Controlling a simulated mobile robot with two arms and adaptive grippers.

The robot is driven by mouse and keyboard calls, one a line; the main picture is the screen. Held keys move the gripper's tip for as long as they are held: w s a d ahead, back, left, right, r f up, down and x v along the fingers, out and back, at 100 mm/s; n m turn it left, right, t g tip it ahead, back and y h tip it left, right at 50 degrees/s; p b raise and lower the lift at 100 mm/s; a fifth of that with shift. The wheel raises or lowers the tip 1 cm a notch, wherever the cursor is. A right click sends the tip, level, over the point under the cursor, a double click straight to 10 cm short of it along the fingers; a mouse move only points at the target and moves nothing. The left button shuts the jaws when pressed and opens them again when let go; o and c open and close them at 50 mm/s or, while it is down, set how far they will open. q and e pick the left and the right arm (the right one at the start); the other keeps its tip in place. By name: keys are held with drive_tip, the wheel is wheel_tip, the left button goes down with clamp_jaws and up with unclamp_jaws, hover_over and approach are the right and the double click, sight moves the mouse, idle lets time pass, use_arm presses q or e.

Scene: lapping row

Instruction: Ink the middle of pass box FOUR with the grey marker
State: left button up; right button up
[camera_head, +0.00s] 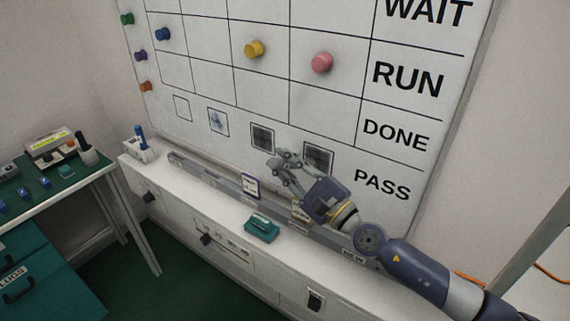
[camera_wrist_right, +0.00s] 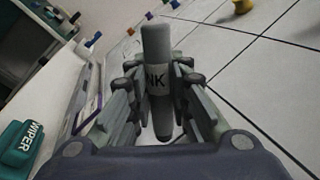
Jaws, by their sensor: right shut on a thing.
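My right gripper (camera_head: 281,161) is shut on the grey marker (camera_wrist_right: 156,45), whose white label reads "NK" in the right wrist view. The marker stands out lengthwise between the fingers; in the head view I cannot make it out clearly. The gripper is in front of the whiteboard's PASS row, between the third box (camera_head: 262,136) and the fourth box (camera_head: 318,155), counted from the left. Both boxes look dark grey inside; the fingers lie close to the fourth box's left edge. The second box (camera_head: 218,121) has a paler smudge and the first box (camera_head: 182,108) looks blank. My left gripper is out of view.
A tray rail (camera_head: 208,179) runs below the board, with a small framed card (camera_head: 250,186). A teal wiper (camera_head: 262,228) lies on the white ledge. A holder with a blue pen (camera_head: 140,150) stands at the left end. Coloured magnets, one yellow (camera_head: 254,48), sit higher up.

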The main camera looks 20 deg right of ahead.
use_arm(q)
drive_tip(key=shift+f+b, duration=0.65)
use_arm(e)
drive_tip(key=shift+w+d, duration=0.5)
drive_tip(key=shift+d, duration=0.1)
use_arm(q)
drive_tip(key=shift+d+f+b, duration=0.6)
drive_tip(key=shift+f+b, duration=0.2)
drive_tip(key=shift+b, duration=0.05)
use_arm(e)
drive_tip(key=s+d, duration=0.2)
drive_tip(key=s, duration=0.1)
drive_tip(key=shift+s+d+f, duration=0.1)
drive_tip(key=shift+d, duration=0.2)
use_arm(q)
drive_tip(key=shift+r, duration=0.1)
